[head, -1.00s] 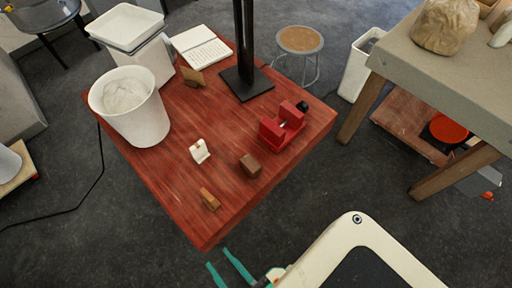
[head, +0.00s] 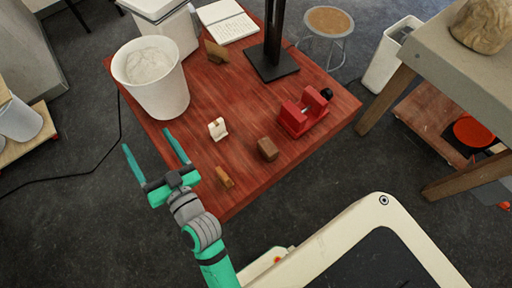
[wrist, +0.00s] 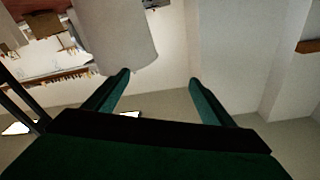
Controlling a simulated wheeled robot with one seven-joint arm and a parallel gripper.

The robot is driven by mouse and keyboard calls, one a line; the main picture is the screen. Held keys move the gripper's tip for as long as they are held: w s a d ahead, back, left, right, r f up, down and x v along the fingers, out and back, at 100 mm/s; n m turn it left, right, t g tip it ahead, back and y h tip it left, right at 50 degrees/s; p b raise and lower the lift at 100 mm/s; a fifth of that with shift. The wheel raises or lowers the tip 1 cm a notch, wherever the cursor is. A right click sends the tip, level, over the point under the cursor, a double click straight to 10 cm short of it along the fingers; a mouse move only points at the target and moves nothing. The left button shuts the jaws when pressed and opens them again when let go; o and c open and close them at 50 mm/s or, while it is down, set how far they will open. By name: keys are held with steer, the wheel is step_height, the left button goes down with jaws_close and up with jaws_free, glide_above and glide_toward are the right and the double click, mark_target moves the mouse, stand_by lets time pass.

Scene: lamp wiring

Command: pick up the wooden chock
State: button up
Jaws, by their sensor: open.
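Several small wooden pieces lie on the red table (head: 232,102): a dark brown block (head: 267,149), a narrower orange-brown piece (head: 224,177) near the front edge, and a tilted brown piece (head: 215,51) at the back by the notebook. I cannot tell for sure which is the chock; the dark block looks chunkiest. My gripper (head: 149,140) is open and empty, off the table's left front edge, left of the orange-brown piece. In the wrist view its fingers (wrist: 159,78) are spread with nothing between them.
A white bucket (head: 161,98) stands close beyond my gripper. A small white fitting (head: 218,128), a red vise (head: 304,113) and a black post's base (head: 272,64) are on the table. A stool (head: 328,22) and grey bench (head: 470,75) stand to the right.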

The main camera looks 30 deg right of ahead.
steer(key=w+a+r+n+g+y, duration=0.2)
steer(key=w+r+n+y, duration=0.4)
steer(key=r, duration=0.3)
steer(key=w+a+r+n+g+y, duration=0.15)
steer(key=w+r+n+y, duration=0.3)
steer(key=r+n, duration=0.45)
steer(key=n+g+h, duration=0.7)
steer(key=g+h, duration=0.4)
steer(key=g, duration=0.5)
glide_above(268, 146)
step_height(268, 146, down, 21)
steer(key=f, duration=0.4)
steer(key=shift+s+d+f, duration=0.1)
steer(key=shift+s+f, duration=0.15)
steer(key=shift+w+f, duration=0.2)
steer(key=shift+f, duration=2.75)
steer(key=shift+w, duration=0.1)
steer(key=c, duration=1.2)
